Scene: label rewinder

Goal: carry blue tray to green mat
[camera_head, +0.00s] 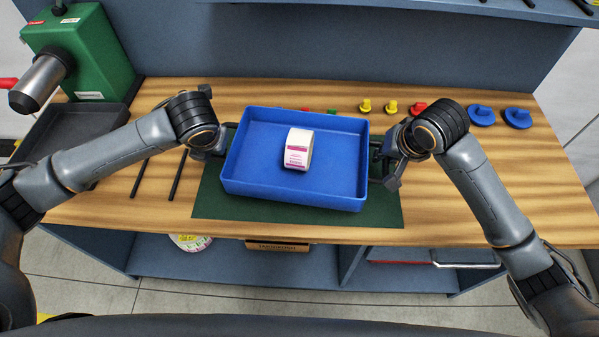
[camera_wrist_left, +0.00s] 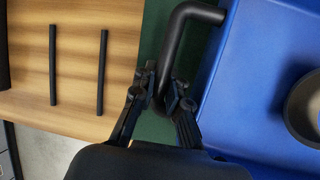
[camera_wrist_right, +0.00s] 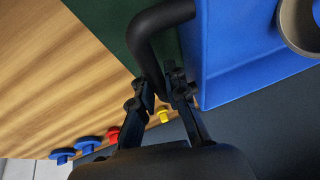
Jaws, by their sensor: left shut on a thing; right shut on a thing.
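The blue tray (camera_head: 250,185) is over the green mat (camera_head: 300,223) on the wooden bench in the head view; whether it touches the mat or hangs just above it I cannot tell. A white label roll with pink print (camera_head: 298,149) stands inside the tray. My left gripper (camera_wrist_left: 163,88) is shut on the tray's black left handle (camera_wrist_left: 180,40). My right gripper (camera_wrist_right: 163,85) is shut on the black right handle (camera_wrist_right: 150,30). The tray hides the middle of the mat; its front and side edges show.
A green machine (camera_head: 85,50) and a dark grey tray (camera_head: 75,125) stand at the left. Two black rods (camera_head: 178,175) lie left of the mat. Yellow, red and blue knobbed pieces (camera_head: 481,115) line the back right. The bench's front right is clear.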

